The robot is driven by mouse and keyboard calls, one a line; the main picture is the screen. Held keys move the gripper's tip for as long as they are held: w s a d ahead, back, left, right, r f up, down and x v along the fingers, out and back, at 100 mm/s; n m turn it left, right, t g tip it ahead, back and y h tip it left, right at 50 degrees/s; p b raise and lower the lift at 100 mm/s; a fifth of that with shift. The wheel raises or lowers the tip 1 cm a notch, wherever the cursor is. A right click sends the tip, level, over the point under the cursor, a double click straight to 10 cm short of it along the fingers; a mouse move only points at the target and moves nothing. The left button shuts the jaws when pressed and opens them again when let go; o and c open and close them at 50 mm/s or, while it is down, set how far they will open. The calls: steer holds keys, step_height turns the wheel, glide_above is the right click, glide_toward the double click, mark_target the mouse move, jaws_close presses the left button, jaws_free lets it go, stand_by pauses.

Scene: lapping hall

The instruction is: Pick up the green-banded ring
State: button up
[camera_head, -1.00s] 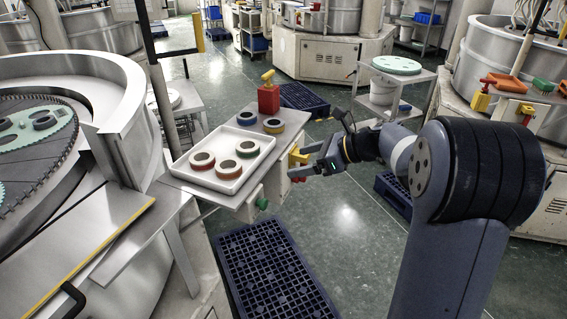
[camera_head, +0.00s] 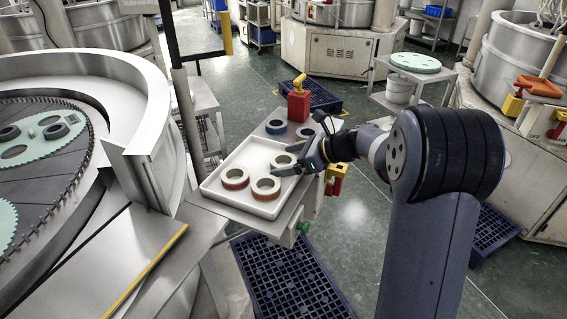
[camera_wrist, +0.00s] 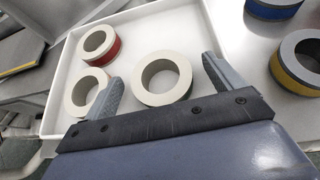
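The green-banded ring (camera_head: 284,161) lies flat in the white tray, at the tray's far right part. In the wrist view this pale ring (camera_wrist: 162,78) sits between the two fingers; its band shows only as a dark edge there. My gripper (camera_head: 291,158) is open over the tray's right side, with the fingers on either side of the ring and not visibly closed on it. The wrist view shows the open gripper too (camera_wrist: 162,70). Whether the fingers are down at ring height is hard to tell.
The white tray (camera_head: 210,187) also holds a red-banded ring (camera_head: 235,179) and an orange-brown-banded ring (camera_head: 266,188), the latter close to the left finger. Outside the tray are a blue-banded ring (camera_head: 275,127) and a yellow-banded ring (camera_wrist: 300,62). A red can (camera_head: 299,105) stands behind.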

steer(key=shift+c, duration=0.6)
steer(key=c, duration=1.1)
steer(key=shift+r, duration=0.1)
